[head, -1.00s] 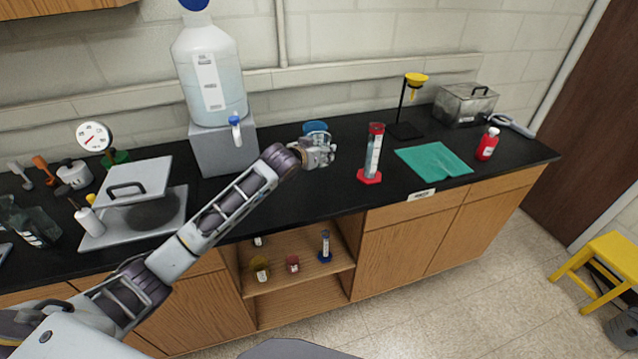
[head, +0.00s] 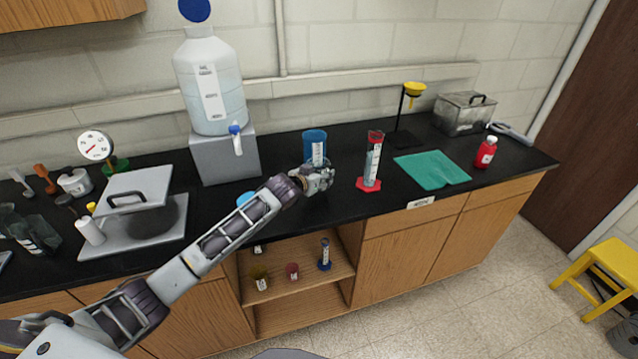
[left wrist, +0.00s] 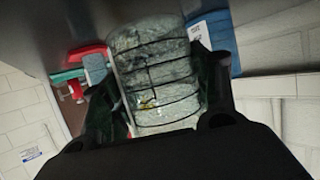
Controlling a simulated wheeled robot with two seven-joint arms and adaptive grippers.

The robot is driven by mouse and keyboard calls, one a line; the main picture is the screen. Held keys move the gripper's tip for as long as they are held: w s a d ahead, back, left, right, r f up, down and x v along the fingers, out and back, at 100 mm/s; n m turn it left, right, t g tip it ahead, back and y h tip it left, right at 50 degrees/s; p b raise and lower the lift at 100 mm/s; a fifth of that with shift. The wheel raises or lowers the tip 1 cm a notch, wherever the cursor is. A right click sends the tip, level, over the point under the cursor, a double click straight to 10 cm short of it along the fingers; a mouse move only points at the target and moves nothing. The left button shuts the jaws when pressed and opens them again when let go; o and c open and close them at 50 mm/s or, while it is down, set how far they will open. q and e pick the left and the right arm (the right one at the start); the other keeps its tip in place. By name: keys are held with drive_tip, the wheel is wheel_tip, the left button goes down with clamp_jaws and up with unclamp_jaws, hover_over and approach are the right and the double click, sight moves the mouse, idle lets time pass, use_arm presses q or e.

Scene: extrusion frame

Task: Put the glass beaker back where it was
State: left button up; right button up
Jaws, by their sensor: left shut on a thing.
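My left gripper (head: 318,179) is over the middle of the black counter, in front of a blue container and left of a cylinder on a red base. In the left wrist view, its two dark fingers are shut on the glass beaker (left wrist: 155,75), a clear cylinder with black marks. In the head view the beaker is mostly hidden by the gripper. I cannot tell whether its base touches the counter. My right gripper is not in view.
The blue container (head: 314,143) stands behind the gripper. The red-based cylinder (head: 372,165) stands close on the right. A teal cloth (head: 432,169) lies further right. A large water jug (head: 211,90) stands on a grey block (head: 224,160). A blue round thing (head: 245,199) shows behind my arm.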

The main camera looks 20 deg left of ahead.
use_arm(q)
drive_tip(key=shift+f, duration=1.75)
drive_tip(key=shift+f, duration=0.1)
drive_tip(key=o, duration=1.1)
drive_tip(key=shift+s, duration=0.1)
drive_tip(key=shift+b+v, duration=0.35)
drive_tip(key=shift+v, duration=5.65)
